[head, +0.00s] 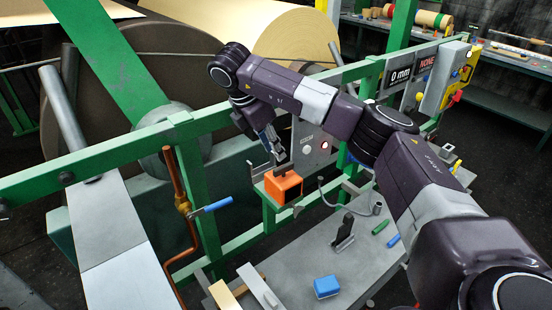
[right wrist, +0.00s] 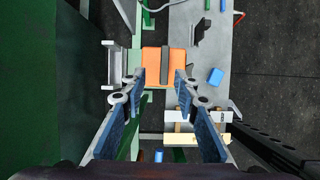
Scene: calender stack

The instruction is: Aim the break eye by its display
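The orange box (head: 284,186), which looks like the break eye, sits on a small green ledge of the frame with a dark upright tab on top. It also shows in the right wrist view (right wrist: 158,68), with the dark tab (right wrist: 168,62) across it. My right gripper (head: 277,153) points down just above the box. In the right wrist view its fingers (right wrist: 160,78) are apart with nothing between them, and the tab lies beyond the tips. The display (head: 400,76) on the green rail reads "0 mm", and the sign beside it (head: 426,66) reads "NONE". My left gripper is out of view.
A grey bench (head: 300,258) below holds a blue block (head: 327,287), a black clamp-like piece (head: 344,232) and green and blue pieces. A copper pipe with a blue-handled valve (head: 216,205) stands left of the box. Large rolls (head: 295,40) fill the back.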

